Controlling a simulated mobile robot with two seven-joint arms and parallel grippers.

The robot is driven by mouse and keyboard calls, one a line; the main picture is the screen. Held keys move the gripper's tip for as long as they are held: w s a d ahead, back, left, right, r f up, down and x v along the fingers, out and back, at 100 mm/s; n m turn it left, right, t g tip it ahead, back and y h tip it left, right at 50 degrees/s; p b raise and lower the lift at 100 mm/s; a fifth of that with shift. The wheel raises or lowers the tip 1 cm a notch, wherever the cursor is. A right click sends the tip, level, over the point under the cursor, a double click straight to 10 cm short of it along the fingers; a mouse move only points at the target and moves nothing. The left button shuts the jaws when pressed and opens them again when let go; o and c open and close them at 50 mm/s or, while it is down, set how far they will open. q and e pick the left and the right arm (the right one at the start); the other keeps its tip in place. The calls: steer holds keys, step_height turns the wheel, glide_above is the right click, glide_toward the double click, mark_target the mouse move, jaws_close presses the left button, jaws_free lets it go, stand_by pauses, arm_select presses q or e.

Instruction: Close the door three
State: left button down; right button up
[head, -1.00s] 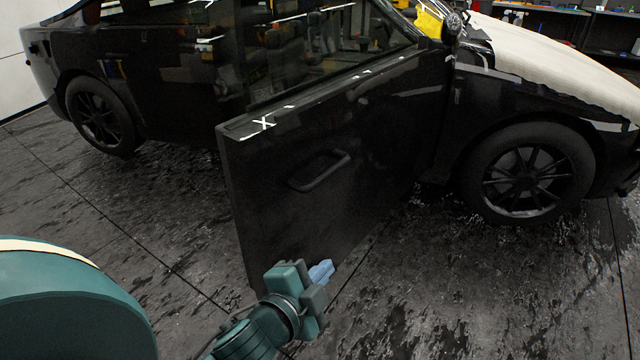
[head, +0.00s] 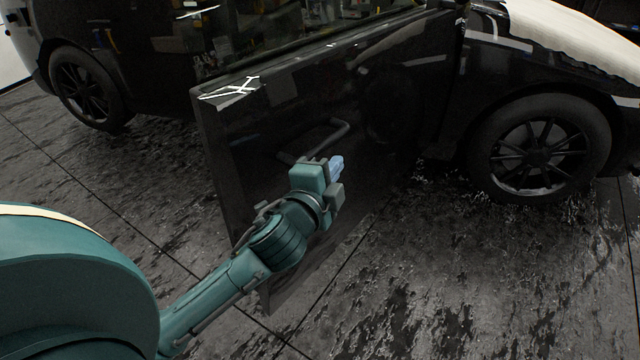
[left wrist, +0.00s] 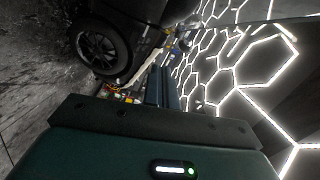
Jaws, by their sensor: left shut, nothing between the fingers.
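A black car door (head: 225,150) stands swung open from the side of the black car, its free edge toward me. A dark door handle (head: 325,137) shows on its outer face, partly hidden behind my left gripper. My left gripper (head: 336,168) is shut and empty, in front of the door's outer face just below the handle. I cannot tell whether it touches the door. In the left wrist view the blue-grey finger (left wrist: 160,85) points away above the teal gripper body. My right gripper is not in view.
The car's front wheel (head: 540,150) is to the right and its rear wheel (head: 82,88) to the far left. The car's hood has a white cover (head: 575,35). The dark wet-looking floor (head: 450,280) is clear at the front right.

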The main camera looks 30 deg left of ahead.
arm_select(q)
steer(key=shift+w+a+f, duration=0.15)
steer(key=shift+w+a, duration=0.1)
steer(key=shift+a, duration=0.4)
steer(key=shift+w+a+f, duration=0.15)
steer(key=shift+w+a, duration=0.15)
steer(key=shift+a, duration=0.4)
steer(key=shift+w+a+f, duration=0.15)
steer(key=shift+w+a, duration=0.1)
steer(key=shift+a, duration=0.4)
